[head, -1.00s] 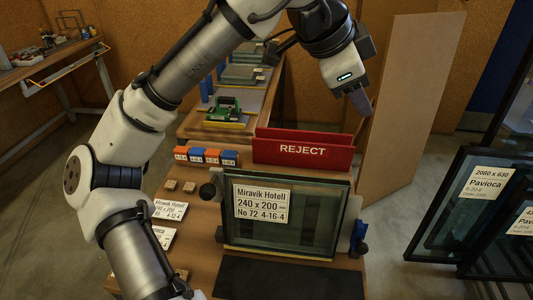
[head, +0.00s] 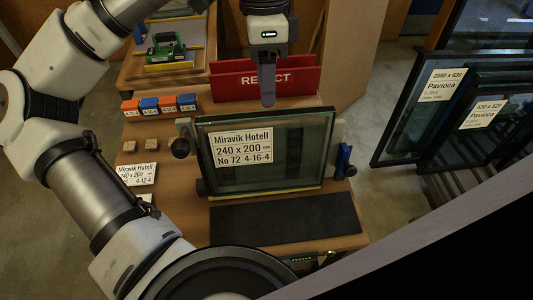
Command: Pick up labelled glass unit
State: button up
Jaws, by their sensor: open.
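The labelled glass unit (head: 296,150) stands upright, tilted slightly back, in a frame on the wooden bench. Its white label reads "Miravik Hotell 240 x 200 No 72 4-16-4" and sits at its upper left. My gripper (head: 267,98) hangs pointing down above and behind the unit's top edge, in front of the red REJECT bin. It is apart from the glass as far as I can tell, and holds nothing visible. I see its fingers nearly edge-on, so the gap between them is hidden.
A dark mat (head: 285,221) lies in front. The red REJECT bin (head: 225,84) stands behind. Small orange and blue blocks (head: 160,105) and cards lie left. Large Pavioca panes (head: 425,110) stand right.

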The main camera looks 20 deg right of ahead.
jog(key=shift+s+a+f, duration=0.1)
jog(key=shift+s+f, duration=0.2)
jog(key=shift+f, duration=0.8)
jog(key=shift+s+a+f, duration=0.1)
jog(key=shift+s+f, duration=0.15)
jog(key=shift+f, duration=0.9)
jog(key=shift+s+a+f, duration=0.1)
jog(key=shift+s+f, duration=0.2)
jog(key=shift+f, duration=0.8)
grip_shut()
jog(key=shift+r, duration=0.1)
